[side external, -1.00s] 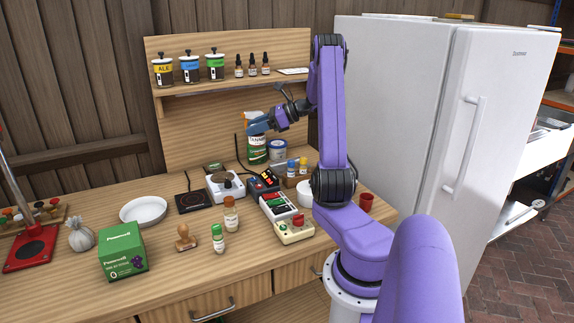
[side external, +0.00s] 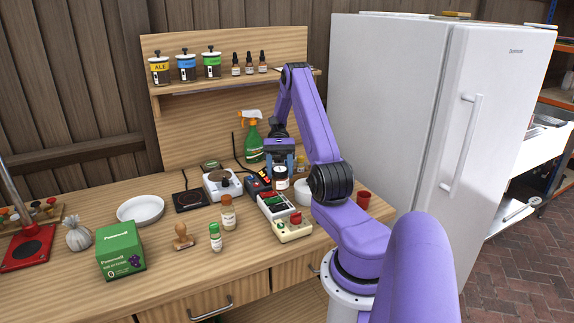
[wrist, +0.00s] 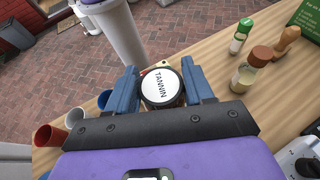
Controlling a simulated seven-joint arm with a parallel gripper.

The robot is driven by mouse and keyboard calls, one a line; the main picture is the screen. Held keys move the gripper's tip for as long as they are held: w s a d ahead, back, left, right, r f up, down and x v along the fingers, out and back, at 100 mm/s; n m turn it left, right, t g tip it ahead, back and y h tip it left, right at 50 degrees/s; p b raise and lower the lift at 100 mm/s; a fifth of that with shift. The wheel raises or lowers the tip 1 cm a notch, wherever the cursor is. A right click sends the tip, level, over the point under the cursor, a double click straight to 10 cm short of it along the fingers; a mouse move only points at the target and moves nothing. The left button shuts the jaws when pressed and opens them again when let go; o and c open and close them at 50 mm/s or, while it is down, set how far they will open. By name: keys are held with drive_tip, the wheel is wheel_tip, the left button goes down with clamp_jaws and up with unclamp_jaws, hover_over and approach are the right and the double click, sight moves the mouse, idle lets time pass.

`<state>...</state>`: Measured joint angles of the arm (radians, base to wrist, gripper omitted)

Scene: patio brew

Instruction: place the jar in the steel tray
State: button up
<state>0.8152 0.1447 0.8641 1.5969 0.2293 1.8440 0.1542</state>
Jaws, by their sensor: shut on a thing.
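The jar has a white lid marked TANNIN (wrist: 161,87) and sits between the two blue fingers of my gripper (wrist: 162,88) in the wrist view. In the side view, my gripper (side external: 281,165) points down and is shut on the jar (side external: 281,181), which is upright over the back right of the bench. I cannot tell whether the jar's base touches anything. A pale, round, shallow tray (side external: 141,209) lies at the left on the bench and looks empty; it is the only tray-like thing I make out there.
Between jar and tray are a white scale (side external: 221,185), a black hot plate (side external: 190,200) and a brown-capped bottle (side external: 228,213). A green-capped bottle (side external: 215,238), a stamp (side external: 182,237) and a green box (side external: 121,250) stand in front. A spray bottle (side external: 252,142) stands behind.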

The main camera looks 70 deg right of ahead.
drive_tip(key=s+d+r+n+g+h, duration=0.2)
drive_tip(key=s+d+n+g+h, duration=0.3)
drive_tip(key=d+n+g+h, duration=0.55)
drive_tip(key=w+d+r+n+t+h, duration=0.5)
drive_tip(key=w+r+n+t+h, duration=0.25)
drive_tip(key=n+h, duration=0.7)
drive_tip(key=shift+n+t+y, duration=0.3)
drive_tip(key=shift+t+y, duration=0.1)
drive_tip(key=shift+w+d+f, duration=1.2)
drive_tip(key=shift+d+f, duration=0.8)
drive_tip(key=shift+f, duration=1)
drive_tip(key=shift+w+d+f, duration=1.15)
drive_tip(key=shift+d+f, duration=0.85)
drive_tip(key=shift+f, duration=1.05)
drive_tip(key=shift+w+d+f, duration=1.2)
drive_tip(key=shift+d+f, duration=0.8)
drive_tip(key=shift+f, duration=1)
drive_tip(key=shift+f, duration=0.15)
